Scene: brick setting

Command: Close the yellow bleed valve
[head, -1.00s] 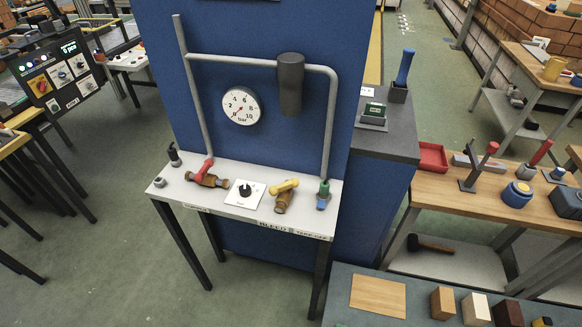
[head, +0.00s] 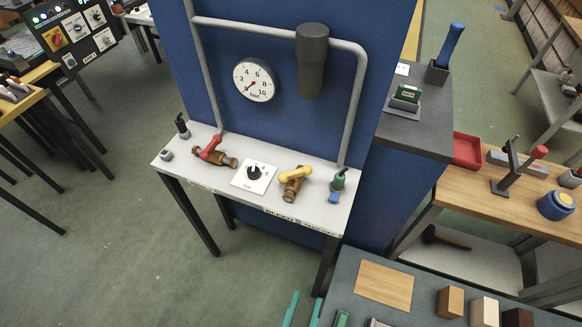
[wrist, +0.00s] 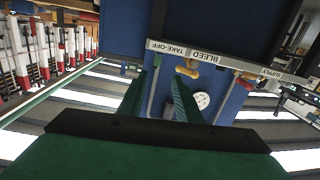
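The bleed valve has a yellow handle (head: 295,174) on a brass body (head: 292,191). It stands on the white bench (head: 226,190) before the blue panel, right of the centre dial. The handle lies slantwise across the body. In the wrist view, which is upside down, the yellow handle (wrist: 186,72) shows beyond my fingers, near the label reading BLEED. My gripper (head: 303,311) is at the bottom edge of the head view, in front of and below the bench. In the wrist view my gripper (wrist: 159,98) is open, its teal fingers apart with nothing between them.
A red-handled valve (head: 210,148) and a dial plate (head: 254,174) stand left of the bleed valve. A green and blue tap (head: 337,184) stands close to its right. A pressure gauge (head: 254,80) hangs above. A grey table (head: 415,300) with wooden blocks is at lower right.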

